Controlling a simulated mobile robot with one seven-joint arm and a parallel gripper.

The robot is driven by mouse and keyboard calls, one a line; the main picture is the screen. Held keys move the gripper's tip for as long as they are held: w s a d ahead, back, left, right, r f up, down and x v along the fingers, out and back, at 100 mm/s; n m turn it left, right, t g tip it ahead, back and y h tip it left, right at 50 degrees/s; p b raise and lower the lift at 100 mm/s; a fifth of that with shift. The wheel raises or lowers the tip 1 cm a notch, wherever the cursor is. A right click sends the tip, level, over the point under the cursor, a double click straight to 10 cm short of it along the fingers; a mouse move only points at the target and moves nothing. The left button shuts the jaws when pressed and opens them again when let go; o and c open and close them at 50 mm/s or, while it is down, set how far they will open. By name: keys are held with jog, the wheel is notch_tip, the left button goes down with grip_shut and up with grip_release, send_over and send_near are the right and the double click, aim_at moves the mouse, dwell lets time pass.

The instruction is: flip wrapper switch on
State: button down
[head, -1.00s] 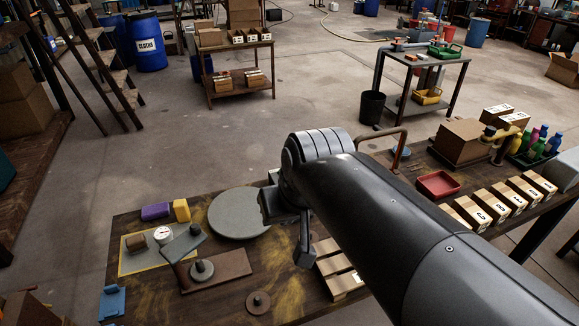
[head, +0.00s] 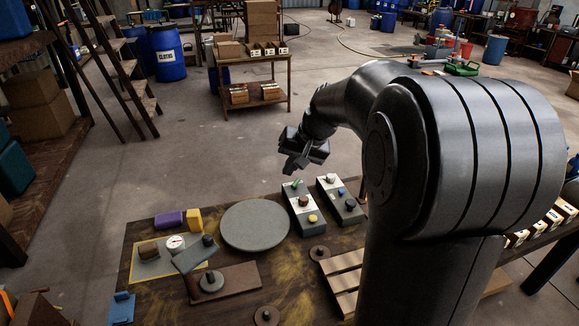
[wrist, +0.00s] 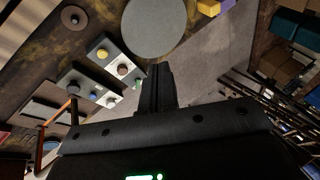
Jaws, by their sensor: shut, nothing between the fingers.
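Two grey-and-white control boxes stand side by side near the table's far edge in the head view. The left box (head: 303,208) carries a green lever (head: 296,183), a brown knob and a yellow knob. The right box (head: 341,201) carries a pale lever (head: 330,179), a blue knob and a dark knob. I cannot read which one belongs to the wrapper. My gripper (head: 291,167) is shut and empty, above and just beyond the left box's far end, apart from it. The wrist view shows its closed fingers (wrist: 158,88) beside the left box (wrist: 111,64).
A round grey disc (head: 255,226) lies left of the boxes. A scale, purple and yellow blocks, and a brown plate with a grey knob lie farther left. A slatted wooden piece (head: 343,272) is in front. Open floor lies beyond the table.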

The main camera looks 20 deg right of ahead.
aim_at(299, 179)
jog(key=w+d+f+m+t+y, duration=0.2)
jog(key=w+d+f+m, duration=0.1)
jog(key=w+d+f, duration=0.6)
jog(key=w+d+f+m+t+y, duration=0.2)
jog(key=w+d+f, duration=0.7)
jog(key=d, duration=0.4)
jog(key=shift+d+f+m, duration=0.25)
jog(key=shift+f+m, duration=0.15)
jog(key=shift+f, duration=0.4)
jog(key=x, duration=1.4)
jog(key=shift+a+r, duration=0.15)
jog(key=shift+a, duration=0.05)
jog(key=shift+w+d+n+g+y, duration=0.1)
jog(key=shift+w+n+g+y, duration=0.15)
jog(key=shift+n+g+y, duration=0.55)
jog(key=shift+w+n+g+y, duration=0.3)
jog(key=shift+n+g, duration=0.1)
jog(key=shift+n, duration=0.4)
jog(key=shift+w+a, duration=0.15)
jog(key=shift+w, duration=0.35)
jog(key=shift+w+a, duration=0.15)
jog(key=shift+w, duration=0.35)
jog(key=shift+w+a, duration=0.6)
jog(key=shift+a, duration=0.05)
